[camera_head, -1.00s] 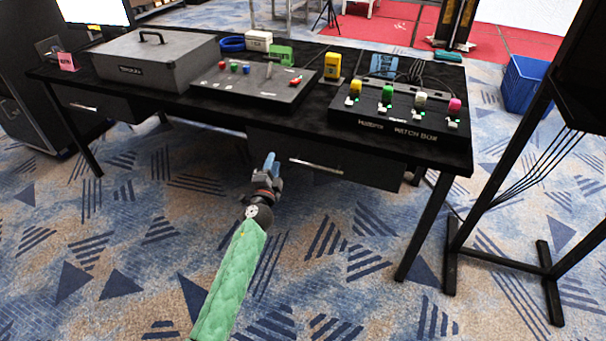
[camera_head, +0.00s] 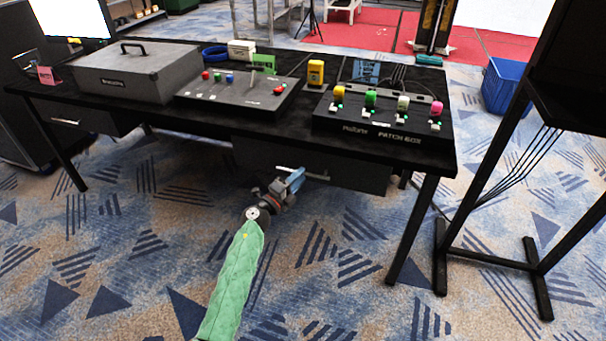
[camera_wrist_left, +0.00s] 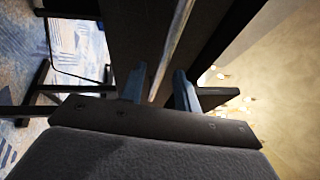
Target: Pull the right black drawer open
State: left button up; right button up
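The right black drawer (camera_head: 352,172) hangs under the black table and looks shut. Its silver bar handle (camera_head: 318,177) shows partly, with my gripper over its left part. My left gripper (camera_head: 293,181) is at the drawer front, right by the handle. In the left wrist view the gripper (camera_wrist_left: 160,90) is open, its two blue-grey fingertips apart. The silver handle (camera_wrist_left: 170,52) runs into the space between the fingers, with a gap visible on each side. The dark drawer front (camera_wrist_left: 135,30) lies beyond it. My right gripper is not in view.
The black table (camera_head: 440,163) carries a grey case (camera_head: 135,75), a control panel (camera_head: 240,95) and a patch box (camera_head: 380,130). A left drawer (camera_head: 85,116) is also under it. A black stand (camera_head: 490,255) is at right. The carpet in front is open.

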pick_arm(q)
jog(key=shift+x, duration=1.25)
jog(key=shift+c, duration=0.4)
grip_shut()
